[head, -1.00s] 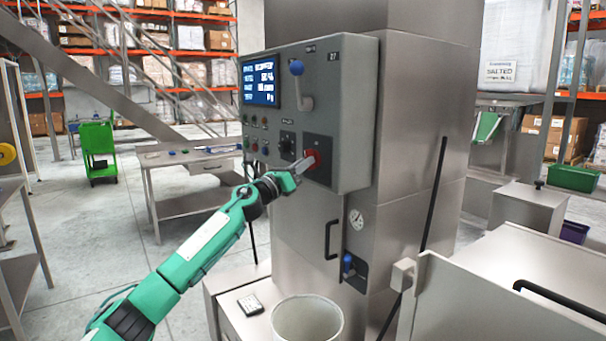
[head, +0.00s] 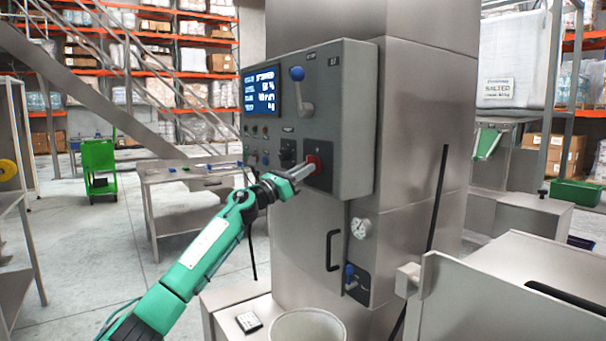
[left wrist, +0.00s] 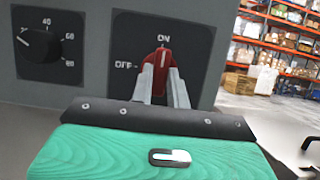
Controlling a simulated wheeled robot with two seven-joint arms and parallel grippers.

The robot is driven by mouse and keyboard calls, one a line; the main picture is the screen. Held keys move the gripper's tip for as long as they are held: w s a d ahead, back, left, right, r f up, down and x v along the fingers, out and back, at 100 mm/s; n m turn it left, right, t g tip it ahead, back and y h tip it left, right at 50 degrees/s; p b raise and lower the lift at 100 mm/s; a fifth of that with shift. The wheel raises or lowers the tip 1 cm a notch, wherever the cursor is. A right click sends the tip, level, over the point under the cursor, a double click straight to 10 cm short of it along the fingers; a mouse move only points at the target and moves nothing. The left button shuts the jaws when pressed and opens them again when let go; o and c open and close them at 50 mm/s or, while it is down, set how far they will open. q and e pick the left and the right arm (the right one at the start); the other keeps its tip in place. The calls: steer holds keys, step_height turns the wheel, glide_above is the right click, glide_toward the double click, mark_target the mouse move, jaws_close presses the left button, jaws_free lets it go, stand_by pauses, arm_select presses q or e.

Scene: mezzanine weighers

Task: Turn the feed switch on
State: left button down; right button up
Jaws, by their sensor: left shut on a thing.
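The feed switch is a red rotary knob (left wrist: 161,72) on a dark plate marked ON above and OFF to the left, in the left wrist view. Its pale pointer line stands upright, toward ON. In the head view the red knob (head: 314,164) sits low on the grey control box (head: 350,120). My left gripper (head: 304,170) reaches it from the left. In the left wrist view its two fingers (left wrist: 164,88) lie on either side of the knob and are shut on it. The fingers partly hide the knob's lower part. My right gripper is not in view.
A black dial (left wrist: 40,45) sits left of the switch. A blue-knobbed lever (head: 302,90) and a lit screen (head: 262,90) are above. Below are a door handle (head: 332,250), a gauge (head: 361,228) and a pale bucket (head: 308,325). A steel table (head: 185,180) stands behind my left arm.

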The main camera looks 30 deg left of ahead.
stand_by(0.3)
arm_select(q)
steer(key=c, duration=1.4)
jaws_free()
steer(key=shift+o, duration=0.2)
steer(key=shift+s, duration=0.1)
